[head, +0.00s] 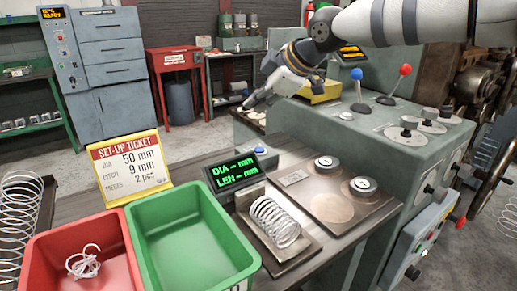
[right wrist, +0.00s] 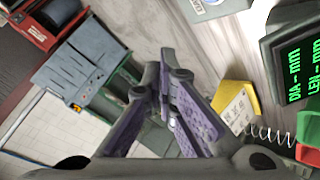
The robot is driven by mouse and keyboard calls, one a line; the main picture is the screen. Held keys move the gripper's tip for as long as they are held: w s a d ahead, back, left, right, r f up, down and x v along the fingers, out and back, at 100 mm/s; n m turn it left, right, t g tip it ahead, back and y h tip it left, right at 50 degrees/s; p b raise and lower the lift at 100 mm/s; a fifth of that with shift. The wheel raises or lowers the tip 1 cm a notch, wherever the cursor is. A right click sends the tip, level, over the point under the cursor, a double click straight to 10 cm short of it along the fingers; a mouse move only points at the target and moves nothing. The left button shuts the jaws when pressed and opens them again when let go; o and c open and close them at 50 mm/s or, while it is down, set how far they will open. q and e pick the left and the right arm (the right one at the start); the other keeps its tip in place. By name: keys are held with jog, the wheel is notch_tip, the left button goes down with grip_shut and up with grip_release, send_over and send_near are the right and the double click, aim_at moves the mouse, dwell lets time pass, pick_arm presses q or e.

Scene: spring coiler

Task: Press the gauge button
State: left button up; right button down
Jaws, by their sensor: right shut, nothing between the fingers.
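The gauge display (head: 235,172) shows green text with dashes for DIA and LEN. A blue button (head: 260,150) sits on a small grey box just behind and right of the display. A wire spring (head: 275,222) lies on the gauge plate (head: 295,255) in front of the display. My right gripper (head: 247,105) is shut and empty, in the air beyond the button and apart from it in the picture. In the right wrist view its fingertips (right wrist: 160,75) are together, and the display (right wrist: 292,65) is at the right edge. My left gripper is not in view.
A red bin (head: 85,240) and a green bin (head: 190,238) stand at front left, with a set-up ticket (head: 130,168) behind them. The green coiler machine (head: 400,150), with levers and knobs, stands at right. Round weights (head: 363,185) lie right of the display.

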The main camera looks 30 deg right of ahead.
aim_at(258, 150)
jog(key=shift+f, duration=3.95)
jog(key=shift+f, duration=0.45)
jog(key=shift+f, duration=0.45)
jog(key=shift+r, duration=0.85)
jog(key=shift+r, duration=0.1)
jog(key=shift+r, duration=2.45)
